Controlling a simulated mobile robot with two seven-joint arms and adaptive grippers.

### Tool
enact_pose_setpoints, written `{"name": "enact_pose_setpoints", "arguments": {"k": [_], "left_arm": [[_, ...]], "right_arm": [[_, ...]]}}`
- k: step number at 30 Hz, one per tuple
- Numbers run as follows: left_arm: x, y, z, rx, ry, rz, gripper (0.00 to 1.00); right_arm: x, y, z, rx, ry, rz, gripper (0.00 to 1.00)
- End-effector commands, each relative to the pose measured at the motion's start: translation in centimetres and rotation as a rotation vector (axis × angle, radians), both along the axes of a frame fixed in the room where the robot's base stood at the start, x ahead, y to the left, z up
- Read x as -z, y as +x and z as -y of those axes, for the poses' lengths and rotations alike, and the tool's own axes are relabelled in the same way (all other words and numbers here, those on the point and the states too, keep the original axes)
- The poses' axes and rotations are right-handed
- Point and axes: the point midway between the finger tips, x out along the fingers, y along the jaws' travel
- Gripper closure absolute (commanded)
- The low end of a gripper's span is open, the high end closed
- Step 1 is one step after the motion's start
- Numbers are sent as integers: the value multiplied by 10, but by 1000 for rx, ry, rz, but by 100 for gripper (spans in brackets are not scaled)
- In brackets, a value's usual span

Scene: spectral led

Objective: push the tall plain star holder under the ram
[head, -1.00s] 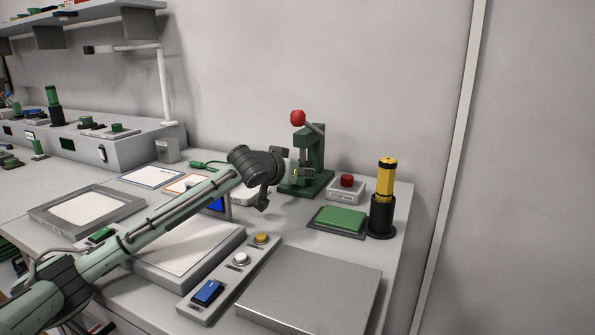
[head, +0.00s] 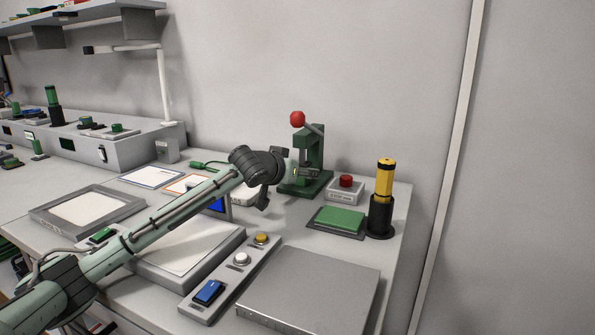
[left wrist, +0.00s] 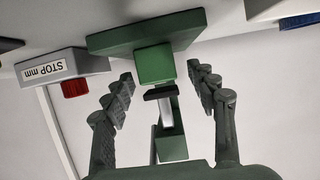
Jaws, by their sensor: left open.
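The green press (head: 313,165) stands at the back of the bench with a red ball on its lever. In the left wrist view the press (left wrist: 172,147) appears upside down, with its silver ram (left wrist: 165,110) and a black piece (left wrist: 160,93) in line with a green block (left wrist: 155,63). I cannot tell whether this block is the star holder or part of the press; no other holder shows clearly there. My left gripper (head: 273,180) is open just left of the press, its fingers (left wrist: 160,72) spread either side of the block in view. My right gripper is not in view.
A grey box with a red button (head: 346,186), a green pad (head: 338,220) and a yellow cylinder in a black stand (head: 383,190) are right of the press. A button strip (head: 230,272) and grey plate (head: 310,290) lie in front. The wall is close behind.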

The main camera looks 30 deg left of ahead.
Motion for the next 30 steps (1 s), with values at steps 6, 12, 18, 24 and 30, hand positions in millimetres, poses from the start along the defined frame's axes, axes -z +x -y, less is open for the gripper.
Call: {"name": "enact_pose_setpoints", "arguments": {"k": [6,12,18,24,30], "left_arm": [[-13,-14,0,0,0,10,42],[-23,-45,1,-1,2,9,42],[-31,-69,2,-1,1,6,42],[-34,-78,3,-1,0,5,42],[-34,-78,3,-1,0,5,42]], "right_arm": [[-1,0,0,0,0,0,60],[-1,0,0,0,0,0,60],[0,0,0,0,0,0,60],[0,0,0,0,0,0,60],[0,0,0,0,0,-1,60]]}}
